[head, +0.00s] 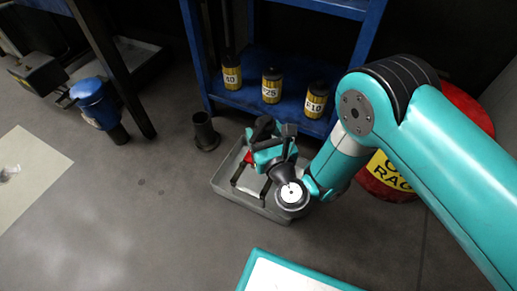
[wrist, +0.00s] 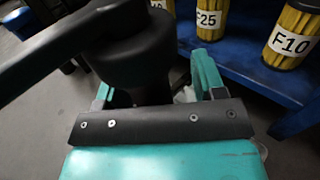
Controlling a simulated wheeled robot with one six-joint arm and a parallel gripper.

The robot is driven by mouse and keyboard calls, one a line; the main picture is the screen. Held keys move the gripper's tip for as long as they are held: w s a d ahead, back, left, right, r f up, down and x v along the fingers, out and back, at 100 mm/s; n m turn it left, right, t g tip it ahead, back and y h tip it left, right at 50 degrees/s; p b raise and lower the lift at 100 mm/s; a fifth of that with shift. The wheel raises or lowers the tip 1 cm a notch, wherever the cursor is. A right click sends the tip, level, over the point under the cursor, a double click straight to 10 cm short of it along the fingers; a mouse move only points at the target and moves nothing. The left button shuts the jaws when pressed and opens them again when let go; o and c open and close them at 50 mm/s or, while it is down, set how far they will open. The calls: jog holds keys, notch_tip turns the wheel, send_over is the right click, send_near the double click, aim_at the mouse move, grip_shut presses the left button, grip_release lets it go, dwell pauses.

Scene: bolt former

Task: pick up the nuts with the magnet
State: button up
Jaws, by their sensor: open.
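My gripper (head: 272,140) is over the grey tray (head: 222,184) on the floor, in the head view. In the wrist view its teal fingers (wrist: 155,88) stand apart on either side of a large black round body (wrist: 130,50) with a long dark bar running left. I cannot tell whether this body is the magnet, or whether the fingers touch it. A small red thing (head: 248,157) shows beside the gripper over the tray. A pale patch lies in the tray below. No nuts can be made out; my gripper and arm hide part of the tray.
A blue shelf (head: 235,97) behind the tray holds yellow labelled containers (head: 271,85). A dark upright pipe on a round foot (head: 205,132) stands left of the tray. A red drum (head: 385,180) is behind my arm.

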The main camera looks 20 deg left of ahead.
jog(key=shift+s+a, duration=0.1)
jog(key=shift+a, duration=0.05)
jog(key=shift+c, duration=0.2)
jog(key=c, duration=0.3)
jog(key=shift+a, duration=0.1)
jog(key=c, duration=0.8)
grip_shut()
jog(key=shift+r, duration=0.1)
